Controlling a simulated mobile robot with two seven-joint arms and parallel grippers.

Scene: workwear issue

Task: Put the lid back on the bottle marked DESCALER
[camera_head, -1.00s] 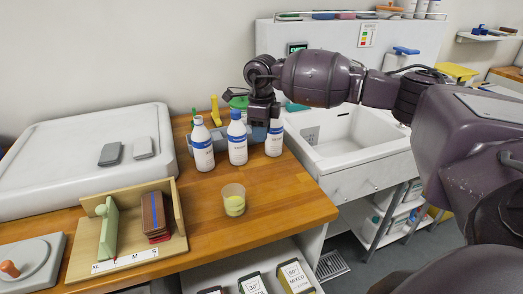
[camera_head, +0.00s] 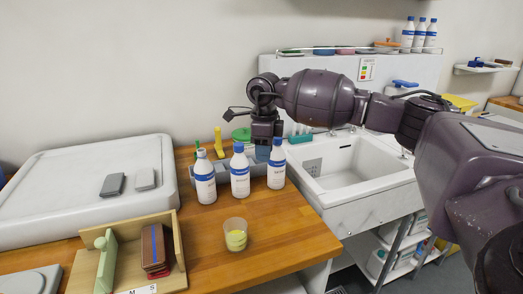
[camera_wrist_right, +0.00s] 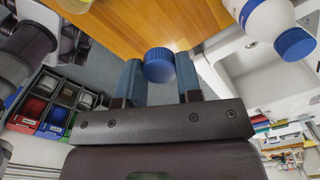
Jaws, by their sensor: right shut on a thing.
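My right gripper (camera_head: 264,153) is shut on a blue lid (camera_wrist_right: 158,65), held between its two fingertips in the right wrist view. In the head view the gripper hangs beside the top of the right white bottle (camera_head: 277,172). A middle bottle (camera_head: 240,178) and a left bottle (camera_head: 205,186) stand upright in the same row on the wooden counter. The middle and right bottles show blue tops; the left top is too small to judge. Labels are too small to read, so I cannot tell which is DESCALER. A blue-capped bottle (camera_wrist_right: 270,18) shows at right in the right wrist view. My left gripper is not in view.
A cup with yellow contents (camera_head: 235,236) stands in front. A wooden holder (camera_head: 90,262) is at left front, a sink (camera_head: 350,180) at right. Several bottles stand on the back shelf.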

